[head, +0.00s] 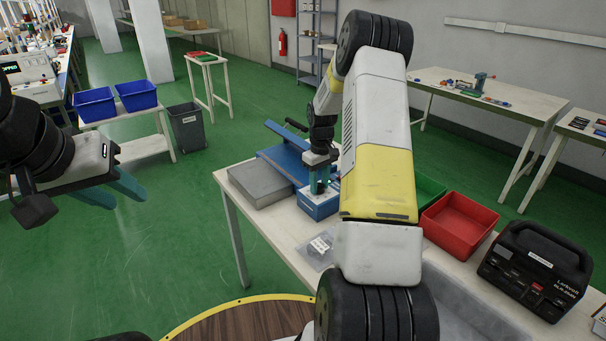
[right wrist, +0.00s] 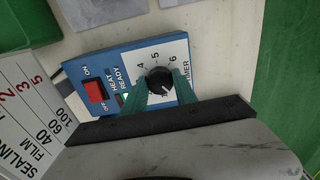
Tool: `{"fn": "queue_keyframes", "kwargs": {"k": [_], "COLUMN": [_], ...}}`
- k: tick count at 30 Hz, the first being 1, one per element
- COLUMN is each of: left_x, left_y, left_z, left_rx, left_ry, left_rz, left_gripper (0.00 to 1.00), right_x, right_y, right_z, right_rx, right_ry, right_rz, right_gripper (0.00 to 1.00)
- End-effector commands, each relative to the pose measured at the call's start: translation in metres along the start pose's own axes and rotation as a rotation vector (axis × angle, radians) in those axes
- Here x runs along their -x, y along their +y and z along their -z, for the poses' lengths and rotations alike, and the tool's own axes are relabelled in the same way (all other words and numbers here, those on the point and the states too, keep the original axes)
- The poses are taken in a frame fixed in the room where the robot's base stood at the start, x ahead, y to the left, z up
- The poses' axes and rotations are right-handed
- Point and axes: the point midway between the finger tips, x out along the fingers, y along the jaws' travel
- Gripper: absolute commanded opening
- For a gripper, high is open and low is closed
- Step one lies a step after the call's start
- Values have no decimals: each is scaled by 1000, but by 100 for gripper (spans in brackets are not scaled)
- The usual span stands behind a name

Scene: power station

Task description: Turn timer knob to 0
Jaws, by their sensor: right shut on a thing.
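The black timer knob (right wrist: 159,79) sits on a white dial printed with 4, 5 and 6; the other numbers are hidden or unclear. A pale mark shows on the knob's lower right. The dial is on a blue sealer (head: 318,206), also seen in the right wrist view (right wrist: 82,68). My right gripper (right wrist: 160,88) is shut on the knob, one teal finger on each side; in the head view it (head: 318,186) reaches down onto the sealer. My left gripper (head: 124,198) is open and empty, over the floor at left.
A red switch (right wrist: 96,90) is beside the dial, with a small green-lit lamp near it. A grey block (head: 259,186), red bin (head: 458,224) and black charger (head: 535,268) share the table. Blue bins (head: 95,104) stand on a far-left table.

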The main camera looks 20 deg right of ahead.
Motion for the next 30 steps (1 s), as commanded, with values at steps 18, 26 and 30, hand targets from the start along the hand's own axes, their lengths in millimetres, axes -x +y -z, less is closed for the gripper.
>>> {"fn": "queue_keyframes", "kwargs": {"k": [18,26,30], "left_x": [0,0,0], "left_y": [0,0,0], "left_z": [0,0,0], "left_rx": [0,0,0], "left_ry": [0,0,0], "left_rz": [0,0,0], "left_gripper": [36,36,36], "right_x": [1,1,1], "right_y": [0,0,0], "right_z": [0,0,0], "right_rx": [195,197,196], "right_ry": [1,1,1], "right_rz": [0,-1,-1], "right_gripper": [0,0,46]}}
